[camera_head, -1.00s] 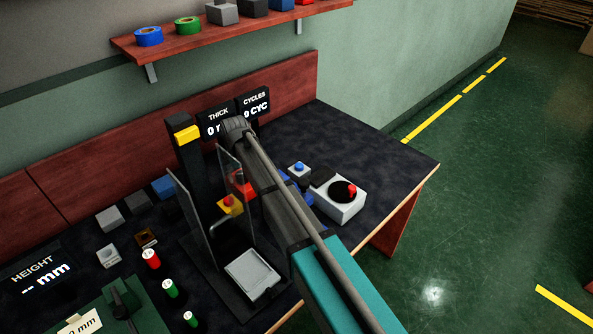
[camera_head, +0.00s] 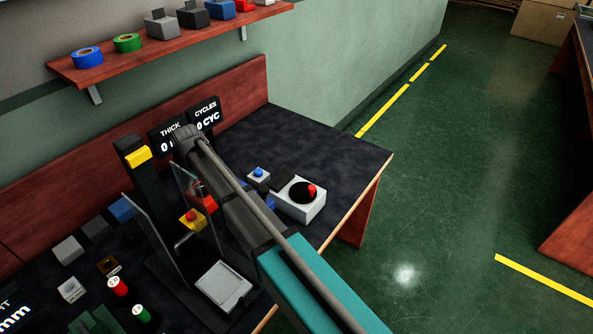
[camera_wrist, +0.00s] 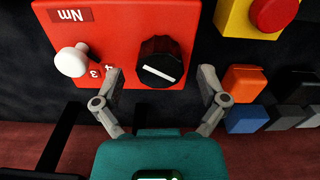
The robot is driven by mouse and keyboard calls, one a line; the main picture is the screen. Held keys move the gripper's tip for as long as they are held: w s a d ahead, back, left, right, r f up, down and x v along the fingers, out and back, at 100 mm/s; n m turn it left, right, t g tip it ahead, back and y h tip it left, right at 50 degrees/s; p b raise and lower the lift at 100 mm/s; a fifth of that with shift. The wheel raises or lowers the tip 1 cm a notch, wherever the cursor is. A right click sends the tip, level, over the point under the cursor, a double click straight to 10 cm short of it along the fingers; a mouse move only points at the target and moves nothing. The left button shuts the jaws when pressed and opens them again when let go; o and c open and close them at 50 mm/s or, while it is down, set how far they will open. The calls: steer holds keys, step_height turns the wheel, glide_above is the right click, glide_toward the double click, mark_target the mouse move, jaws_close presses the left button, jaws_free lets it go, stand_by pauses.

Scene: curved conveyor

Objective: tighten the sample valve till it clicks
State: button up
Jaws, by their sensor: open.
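In the wrist view a red box (camera_wrist: 120,20) carries an "Nm" label, a black knob (camera_wrist: 161,62) with a white pointer line, a small white knob (camera_wrist: 71,61) and the numerals 3 and 4. The black knob looks like the sample valve. My gripper (camera_wrist: 161,76) is open, with one finger on each side of the black knob. I cannot tell whether either finger touches it. In the head view only part of a red block (camera_head: 205,203) shows beside my arm, and my gripper is hidden behind the arm.
A yellow box with a red button (camera_wrist: 274,13) sits close by the red box. Orange (camera_wrist: 245,81) and blue (camera_wrist: 247,119) blocks lie right of my gripper. In the head view, clear panels (camera_head: 147,235) stand left of my arm, and a white box with a red knob (camera_head: 300,205) stands right.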

steer(key=shift+r+p, duration=5.85)
steer(key=shift+r, duration=0.35)
steer(key=s+d+f+m+b, duration=0.1)
steer(key=s+d+m, duration=0.2)
steer(key=d, duration=1.2)
steer(key=s+d+f+m+b, duration=0.2)
steer(key=s+d+m, duration=0.2)
steer(key=d, duration=1.1)
steer(key=shift+d, duration=0.3)
steer(key=shift+a, duration=0.1)
steer(key=w+a+r+n+p, duration=0.1)
steer(key=w+a, duration=0.2)
steer(key=a, duration=1.2)
steer(key=w+a+r+n+p, duration=0.1)
steer(key=w+a, duration=0.3)
steer(key=a, duration=1.1)
steer(key=shift+a+r+n+p, duration=0.2)
steer(key=shift+r+n+p, duration=0.1)
steer(key=shift+n, duration=0.1)
steer(key=shift+f, duration=0.15)
step_height(320, 180, down, 14)
steer(key=b, duration=1.3)
steer(key=shift+r+b, duration=0.25)
steer(key=shift+b, duration=0.15)
